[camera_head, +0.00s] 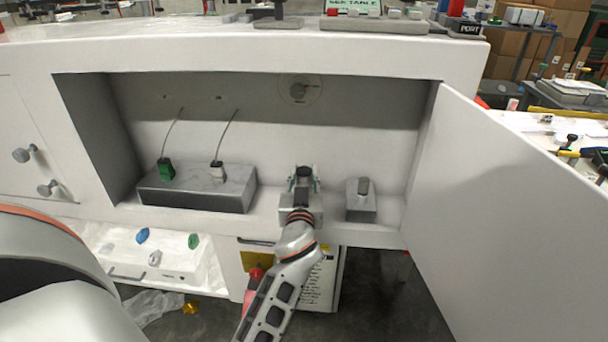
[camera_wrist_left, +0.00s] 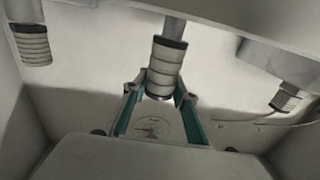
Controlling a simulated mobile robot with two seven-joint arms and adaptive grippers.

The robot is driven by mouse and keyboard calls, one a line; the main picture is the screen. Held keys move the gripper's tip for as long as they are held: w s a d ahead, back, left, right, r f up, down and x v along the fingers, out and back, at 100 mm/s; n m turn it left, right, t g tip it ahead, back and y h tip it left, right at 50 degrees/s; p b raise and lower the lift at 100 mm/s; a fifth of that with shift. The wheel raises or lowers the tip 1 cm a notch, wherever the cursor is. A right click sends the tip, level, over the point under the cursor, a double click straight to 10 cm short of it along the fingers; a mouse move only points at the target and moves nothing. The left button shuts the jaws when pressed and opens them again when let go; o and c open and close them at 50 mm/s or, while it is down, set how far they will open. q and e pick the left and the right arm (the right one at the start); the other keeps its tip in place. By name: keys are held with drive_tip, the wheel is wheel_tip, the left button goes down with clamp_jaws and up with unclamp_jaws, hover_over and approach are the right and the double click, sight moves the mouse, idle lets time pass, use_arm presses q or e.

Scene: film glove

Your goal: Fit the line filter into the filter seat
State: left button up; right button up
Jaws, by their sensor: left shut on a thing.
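My left gripper (camera_head: 302,182) reaches into the open cabinet recess, above a small grey block. In the left wrist view its teal-lined fingers (camera_wrist_left: 160,118) are shut on a ribbed grey cylinder (camera_wrist_left: 163,72), which seems to be the line filter. A dark collar and a grey stem (camera_wrist_left: 175,28) continue from the cylinder's end. Whether the stem is joined to the block I cannot tell. No filter seat is clearly recognisable; the small block (camera_head: 288,213) under the gripper is partly hidden by my wrist. My right gripper is not in view.
A long grey block (camera_head: 200,195) at the left carries a green plug (camera_head: 166,168) and a white plug (camera_head: 217,170) with thin wires. The open cabinet door (camera_head: 510,200) bounds the right side.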

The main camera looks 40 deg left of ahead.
use_arm(q)
drive_tip(key=shift+a+f, duration=0.1)
drive_tip(key=shift+f, duration=0.15)
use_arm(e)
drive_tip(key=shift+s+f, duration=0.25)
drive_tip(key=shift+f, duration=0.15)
